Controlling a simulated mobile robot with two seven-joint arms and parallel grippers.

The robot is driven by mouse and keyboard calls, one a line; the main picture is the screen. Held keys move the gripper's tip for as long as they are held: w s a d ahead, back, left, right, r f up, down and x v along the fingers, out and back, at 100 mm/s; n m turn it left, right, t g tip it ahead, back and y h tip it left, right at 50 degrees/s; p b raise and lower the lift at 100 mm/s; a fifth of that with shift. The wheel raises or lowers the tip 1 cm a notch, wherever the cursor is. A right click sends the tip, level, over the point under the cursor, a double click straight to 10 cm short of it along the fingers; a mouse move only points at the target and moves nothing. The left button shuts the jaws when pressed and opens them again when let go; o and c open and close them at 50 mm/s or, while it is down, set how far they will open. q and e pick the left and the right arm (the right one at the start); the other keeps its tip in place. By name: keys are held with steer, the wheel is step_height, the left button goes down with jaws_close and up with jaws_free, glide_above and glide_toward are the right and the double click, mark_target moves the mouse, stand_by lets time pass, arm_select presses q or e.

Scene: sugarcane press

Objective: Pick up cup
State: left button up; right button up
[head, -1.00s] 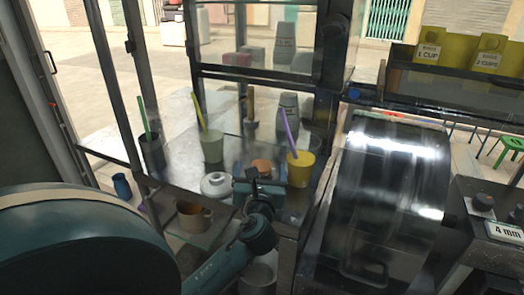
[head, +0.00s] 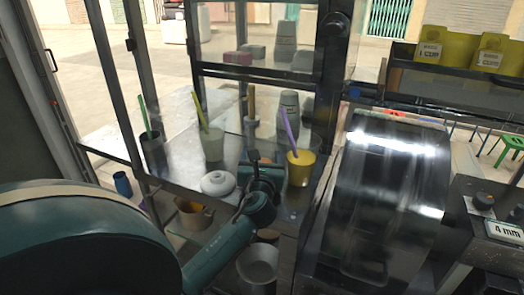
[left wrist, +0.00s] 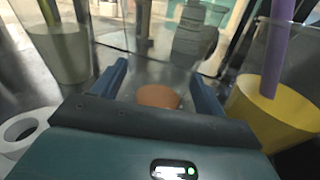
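Three cups with straws stand on the counter: a yellow cup (head: 300,170) with a purple straw, a pale green cup (head: 213,148) with a yellow straw, and a dark cup (head: 153,155) with a green straw. My left gripper (head: 266,163) is just left of the yellow cup, apart from the pale green one. The yellow cup (left wrist: 268,112) is right of the fingers, and the pale green cup (left wrist: 58,50) is left. My right gripper is out of view.
Glass panes and a post (head: 192,70) stand behind the counter. A large dark glossy machine cover (head: 385,200) is at right.

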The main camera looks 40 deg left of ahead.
mark_target(261, 150)
arm_select(q)
steer(key=c, duration=0.7)
steer(key=shift+r, duration=0.15)
steer(key=shift+r+p, duration=0.4)
steer(key=shift+r, duration=1.1)
steer(key=shift+s+d+r, duration=0.1)
steer(key=b+v, duration=0.1)
steer(key=v, duration=1.6)
steer(key=shift+s+d, duration=0.2)
steer(key=shift+s, duration=0.05)
steer(key=shift+c, duration=0.2)
